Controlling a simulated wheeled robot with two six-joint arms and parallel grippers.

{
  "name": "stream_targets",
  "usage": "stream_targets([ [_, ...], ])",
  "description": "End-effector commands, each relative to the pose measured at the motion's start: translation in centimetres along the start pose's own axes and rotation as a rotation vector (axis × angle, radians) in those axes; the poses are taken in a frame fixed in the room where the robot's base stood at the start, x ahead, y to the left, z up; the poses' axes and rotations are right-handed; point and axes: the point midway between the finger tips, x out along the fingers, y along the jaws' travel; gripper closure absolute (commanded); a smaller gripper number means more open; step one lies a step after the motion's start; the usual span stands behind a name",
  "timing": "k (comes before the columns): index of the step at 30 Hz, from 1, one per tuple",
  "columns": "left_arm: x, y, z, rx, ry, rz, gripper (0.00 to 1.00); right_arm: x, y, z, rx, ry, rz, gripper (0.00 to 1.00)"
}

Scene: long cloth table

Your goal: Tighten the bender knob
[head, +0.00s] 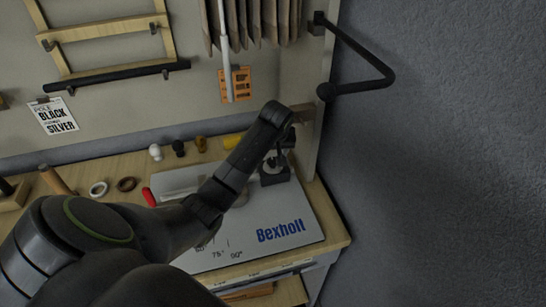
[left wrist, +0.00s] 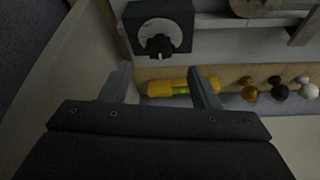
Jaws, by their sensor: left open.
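The bender (head: 275,174) stands at the far right of the workbench, on or beside the grey board, partly hidden behind my left arm. In the left wrist view a black square block with a pale round dial (left wrist: 145,33) carries a small black knob (left wrist: 159,46), which I take to be the bender knob. My left gripper (left wrist: 160,70) is open and empty. Its two fingers are spread apart, and the knob shows beyond the fingertips, between them in the picture and not touched. In the head view the fingers are largely hidden at the arm's end. My right gripper is not in view.
The grey Bexholt board (head: 281,232) covers the bench's right end. A yellow piece (left wrist: 166,88) shows between the fingers in the left wrist view. Small knobs (head: 155,152) stand along the back. A red item (head: 149,197) lies left. A black rail (head: 360,88) juts out right.

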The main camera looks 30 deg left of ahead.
Motion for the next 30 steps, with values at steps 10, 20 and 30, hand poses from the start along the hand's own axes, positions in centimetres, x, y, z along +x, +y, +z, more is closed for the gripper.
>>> stream_targets([
  [10,4.8,0.0,0.0,0.001,-0.003,-0.001,0.44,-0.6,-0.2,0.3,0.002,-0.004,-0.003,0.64],
  [20,5.9,0.0,0.0,0.001,0.0,0.001,0.44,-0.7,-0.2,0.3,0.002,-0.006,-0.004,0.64],
  [30,5.9,0.0,0.0,0.001,0.0,0.001,0.67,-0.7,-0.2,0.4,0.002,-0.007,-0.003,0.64],
])
